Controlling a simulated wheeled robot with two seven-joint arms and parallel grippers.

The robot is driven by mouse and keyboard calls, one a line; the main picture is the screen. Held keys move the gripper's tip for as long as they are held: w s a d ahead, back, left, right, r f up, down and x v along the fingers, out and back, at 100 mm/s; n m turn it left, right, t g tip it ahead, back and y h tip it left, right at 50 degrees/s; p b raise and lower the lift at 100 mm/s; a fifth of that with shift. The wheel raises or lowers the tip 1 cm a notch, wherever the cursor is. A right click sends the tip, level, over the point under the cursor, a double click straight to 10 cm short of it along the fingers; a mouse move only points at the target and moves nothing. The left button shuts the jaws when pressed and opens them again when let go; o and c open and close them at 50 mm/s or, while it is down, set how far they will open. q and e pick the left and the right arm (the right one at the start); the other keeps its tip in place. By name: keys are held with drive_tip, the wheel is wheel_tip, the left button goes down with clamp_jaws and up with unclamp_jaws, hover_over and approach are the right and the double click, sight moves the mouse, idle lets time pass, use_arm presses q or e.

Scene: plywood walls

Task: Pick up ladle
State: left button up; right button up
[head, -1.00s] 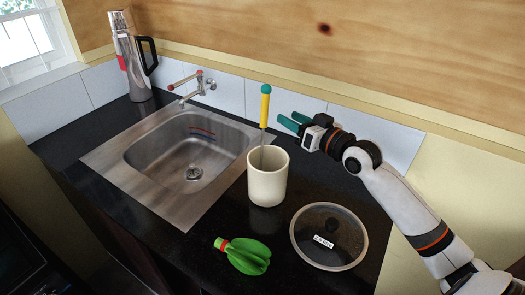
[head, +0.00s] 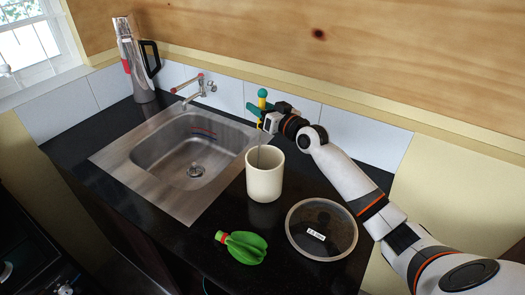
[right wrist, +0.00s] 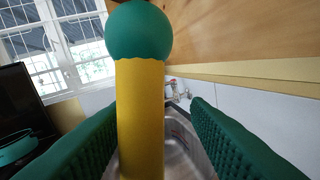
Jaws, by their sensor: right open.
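The ladle (head: 262,103) stands upright in a cream cup (head: 265,178), with its yellow handle and teal ball end at the top. The lower part of the ladle is hidden inside the cup. My right gripper (head: 256,112) is at the handle, above the cup. In the right wrist view the yellow handle (right wrist: 140,115) stands between the two green fingers, with a gap at least on the right side. The fingers are open around the handle. My left gripper is not in view.
A steel sink (head: 180,155) with a tap (head: 195,92) lies to the left. A green bottle-like object (head: 243,247) and a glass lid (head: 322,229) lie on the dark counter in front. A steel flask (head: 137,60) stands at the back left. The wall is close behind my gripper.

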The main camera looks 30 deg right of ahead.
drive_tip(key=shift+s+a+r, duration=0.1)
drive_tip(key=shift+a+r, duration=0.05)
drive_tip(key=shift+a, duration=0.1)
drive_tip(key=shift+s+a+r, duration=0.1)
drive_tip(key=shift+s+a, duration=0.05)
drive_tip(key=shift+s, duration=0.05)
drive_tip(key=shift+s+r, duration=0.15)
drive_tip(key=shift+s, duration=0.05)
drive_tip(key=shift+c, duration=1.1)
drive_tip(key=shift+s, duration=0.3)
drive_tip(key=c, duration=0.6)
drive_tip(key=shift+d, duration=0.2)
clamp_jaws()
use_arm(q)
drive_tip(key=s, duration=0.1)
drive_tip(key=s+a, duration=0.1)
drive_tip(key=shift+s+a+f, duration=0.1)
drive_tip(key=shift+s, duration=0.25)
use_arm(e)
drive_tip(key=shift+w, duration=0.15)
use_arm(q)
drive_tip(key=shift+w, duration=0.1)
use_arm(e)
drive_tip(key=shift+r, duration=0.1)
